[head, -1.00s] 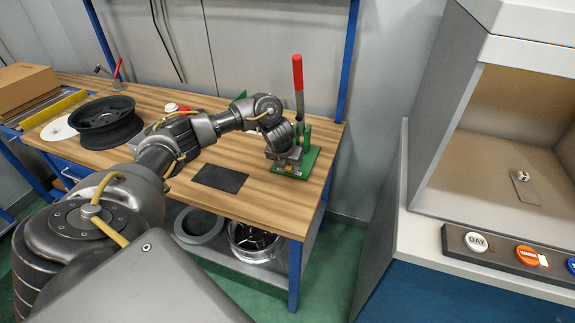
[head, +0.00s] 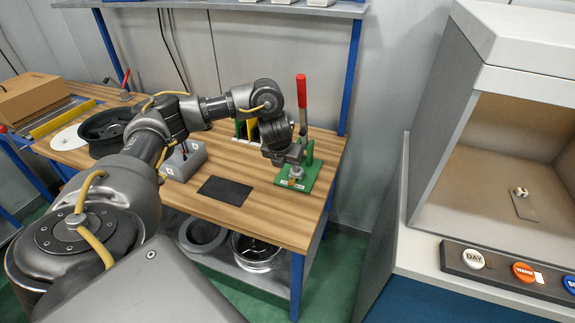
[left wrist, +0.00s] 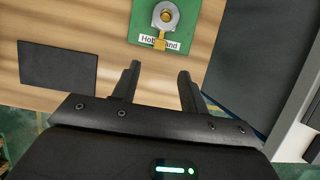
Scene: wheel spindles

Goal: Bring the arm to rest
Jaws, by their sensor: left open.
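My left arm comes in from the left of the head view and reaches over the wooden bench (head: 255,206). My left gripper (left wrist: 158,78) is open and empty in the left wrist view, its two dark fingers apart. It hangs above the bench by the green hub stand (head: 313,172). The stand's plate also shows beyond the fingertips in the left wrist view (left wrist: 140,22), with a round metal part (left wrist: 166,14) and a brass piece on it. The fingers look clear of these. In the head view the fingertips are hard to make out. My right gripper is not in view.
A red-handled lever (head: 301,90) rises from the green stand close beside my wrist. A black mat (head: 225,190) lies left of it. A black wheel rim (head: 98,140), a grey block (head: 190,160) and a cardboard box (head: 30,97) stand further left. A light booth (head: 500,180) stands right.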

